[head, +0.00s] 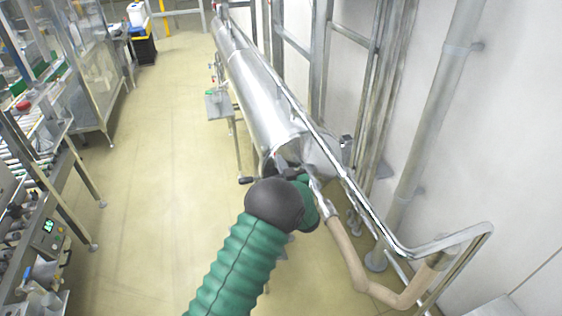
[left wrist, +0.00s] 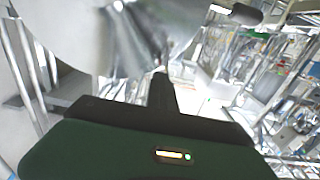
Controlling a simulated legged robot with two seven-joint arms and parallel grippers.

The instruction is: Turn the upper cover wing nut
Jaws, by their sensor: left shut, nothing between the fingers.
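A long shiny steel cylinder (head: 262,95) runs from the back toward me in the head view, and its near end is by my left gripper (head: 280,165). My left arm comes up from the bottom in a green ribbed sleeve and covers part of that end. In the left wrist view, the dark fingers of my left gripper (left wrist: 162,90) are together and empty, close to blurred shiny metal (left wrist: 150,35). A small dark knob (head: 246,180) shows left of the gripper. I cannot tell whether it belongs to the upper cover wing nut, which I cannot clearly make out. My right gripper is out of view.
A bent steel rail (head: 440,244) and a beige pipe (head: 350,260) lie to the right, near the white wall. A small grey stand (head: 219,105) is beside the cylinder. Conveyor machinery (head: 40,130) lines the left. The floor between is clear.

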